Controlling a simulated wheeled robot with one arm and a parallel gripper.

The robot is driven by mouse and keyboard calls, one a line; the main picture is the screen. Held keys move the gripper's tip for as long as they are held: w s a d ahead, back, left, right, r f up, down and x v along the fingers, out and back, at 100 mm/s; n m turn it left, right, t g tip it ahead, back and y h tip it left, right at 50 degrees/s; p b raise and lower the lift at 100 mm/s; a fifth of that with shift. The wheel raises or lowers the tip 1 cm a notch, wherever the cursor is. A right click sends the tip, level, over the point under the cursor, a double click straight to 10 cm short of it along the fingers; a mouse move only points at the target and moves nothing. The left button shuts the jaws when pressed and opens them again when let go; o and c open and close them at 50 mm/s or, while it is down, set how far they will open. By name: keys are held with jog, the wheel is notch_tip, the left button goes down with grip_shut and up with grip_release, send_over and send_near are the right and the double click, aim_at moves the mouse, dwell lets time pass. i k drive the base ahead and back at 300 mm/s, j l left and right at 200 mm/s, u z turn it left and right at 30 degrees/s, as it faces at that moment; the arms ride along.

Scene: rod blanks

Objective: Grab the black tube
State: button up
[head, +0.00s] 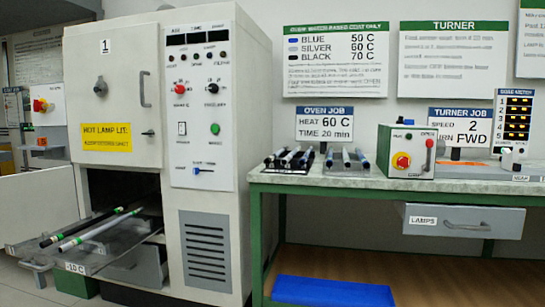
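A black tube (80,227) with green bands lies on a grey pull-out tray (122,254) in front of the oven's low opening. A silver tube (100,230) with green bands lies beside it, nearer and to the right, roughly parallel. Several dark and blue-ended rods (289,157) also sit in a rack on the bench; their exact colours are hard to tell. My gripper is not in view.
The tall oven cabinet (210,215) stands right behind the tray. An open door panel (35,205) is at its left. The green-framed bench (400,184) holds a control box (407,150). A blue mat (332,291) lies below.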

aim_at(268, 159)
jog(key=u, duration=1.45)
jog(key=z, duration=1.35)
jog(key=i+l+u, duration=0.1)
jog(key=i+l, duration=0.3)
jog(key=l, duration=0.15)
jog(key=i+l+u, duration=0.1)
jog(key=i+l, duration=0.35)
jog(key=l, duration=0.1)
